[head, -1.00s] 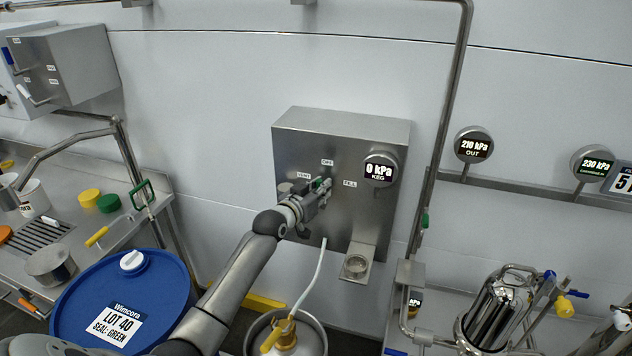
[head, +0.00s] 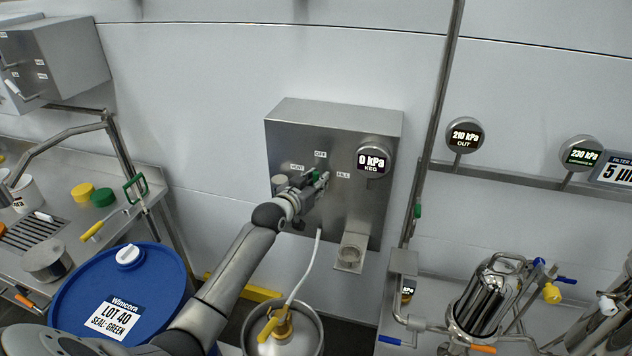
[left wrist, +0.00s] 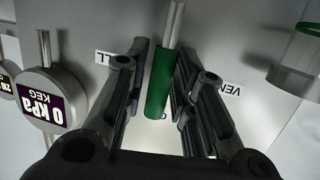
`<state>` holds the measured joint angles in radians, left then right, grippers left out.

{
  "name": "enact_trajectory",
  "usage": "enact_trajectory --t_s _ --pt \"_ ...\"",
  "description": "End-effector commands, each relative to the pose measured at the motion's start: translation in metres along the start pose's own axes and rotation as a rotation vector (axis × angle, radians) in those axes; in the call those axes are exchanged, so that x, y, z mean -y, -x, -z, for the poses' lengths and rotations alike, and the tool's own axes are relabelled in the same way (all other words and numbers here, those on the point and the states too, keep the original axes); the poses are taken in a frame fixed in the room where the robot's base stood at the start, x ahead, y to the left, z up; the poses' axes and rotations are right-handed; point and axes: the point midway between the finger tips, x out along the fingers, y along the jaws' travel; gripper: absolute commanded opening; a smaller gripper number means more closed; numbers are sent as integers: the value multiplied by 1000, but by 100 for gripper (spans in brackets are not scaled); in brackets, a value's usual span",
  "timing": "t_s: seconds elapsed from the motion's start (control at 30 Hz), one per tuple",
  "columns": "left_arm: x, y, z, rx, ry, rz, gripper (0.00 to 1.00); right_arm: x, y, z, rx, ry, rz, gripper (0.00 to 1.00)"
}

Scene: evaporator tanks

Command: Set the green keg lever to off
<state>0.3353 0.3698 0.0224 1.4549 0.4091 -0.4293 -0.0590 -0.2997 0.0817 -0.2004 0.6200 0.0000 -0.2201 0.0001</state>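The green keg lever (head: 314,173) is on the front of the steel keg panel (head: 360,125), below its OFF label (head: 320,154). In the left wrist view, which is upside down, its green grip (left wrist: 160,85) hangs from a silver shaft and its end lies close to a partly hidden label. My left gripper (head: 319,182) is at the lever. My right gripper is not in view.
The keg gauge (head: 373,161) reads 0 kPa, right of the lever. A steel cup holder (head: 351,254) juts out below. A hose (head: 305,268) runs down to the keg (head: 254,334). A blue drum (head: 165,285) stands at lower left.

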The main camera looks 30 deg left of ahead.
Motion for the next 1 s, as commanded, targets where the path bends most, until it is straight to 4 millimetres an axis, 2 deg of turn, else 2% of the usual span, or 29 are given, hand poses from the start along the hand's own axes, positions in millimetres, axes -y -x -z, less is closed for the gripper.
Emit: enact_trajectory --t_s 0.2,0.37,1.0 --pt "0 2 0 -1 1 0 25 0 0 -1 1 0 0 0" --pt "0 14 0 0 0 -1 25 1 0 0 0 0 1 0" --pt "0 106 -1 1 0 0 25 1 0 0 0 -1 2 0"
